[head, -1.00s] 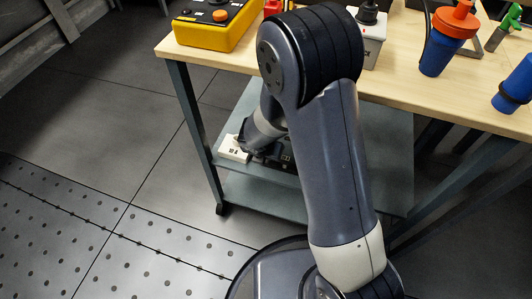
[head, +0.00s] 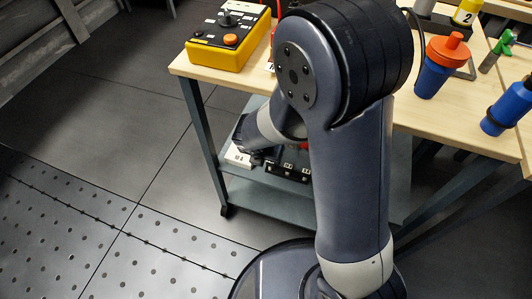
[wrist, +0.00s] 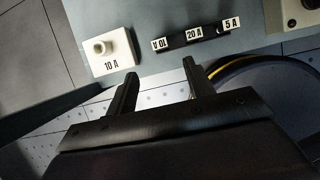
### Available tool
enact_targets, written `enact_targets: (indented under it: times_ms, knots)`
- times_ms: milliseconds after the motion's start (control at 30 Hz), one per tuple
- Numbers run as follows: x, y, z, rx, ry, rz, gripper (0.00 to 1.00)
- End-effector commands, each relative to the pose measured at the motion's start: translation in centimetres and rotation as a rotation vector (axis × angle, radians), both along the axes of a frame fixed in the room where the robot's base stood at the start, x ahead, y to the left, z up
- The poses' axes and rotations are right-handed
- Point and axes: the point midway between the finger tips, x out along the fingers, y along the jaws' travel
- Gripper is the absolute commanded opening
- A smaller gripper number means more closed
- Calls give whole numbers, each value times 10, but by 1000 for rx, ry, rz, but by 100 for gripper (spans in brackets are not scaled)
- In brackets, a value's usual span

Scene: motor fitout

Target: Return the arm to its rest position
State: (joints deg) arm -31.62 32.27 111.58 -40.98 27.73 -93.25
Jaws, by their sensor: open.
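My arm rises in front of the bench in the head view and bends down toward the lower shelf. My gripper (wrist: 160,82) is open in the wrist view, with nothing between its two dark fingers. In the wrist view a white block marked 10 A (wrist: 112,52) with a round knob lies on the shelf (wrist: 150,14), ahead of the left finger and apart from it. In the head view my gripper is mostly hidden behind my arm; the white block (head: 238,157) shows beside it.
The bench top (head: 460,125) carries a yellow control box (head: 228,42), a blue cup with an orange lid (head: 441,66) and a blue bottle (head: 508,108). Open floor (head: 100,100) lies left.

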Motion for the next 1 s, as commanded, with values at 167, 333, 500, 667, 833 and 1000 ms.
enact_targets:
  times_ms: [167, 333, 500, 667, 833, 1000]
  knots:
    - [0, 0, -1, 0, 0, 0, 50]
    - [5, -2, -16, -1, 1, 0, 50]
    - [16, -6, -46, -1, 2, -1, 50]
    - [27, -11, -75, -1, 1, -3, 50]
    - [37, -14, -100, 0, 1, -1, 50]
    - [40, -15, -90, 1, -1, 0, 50]
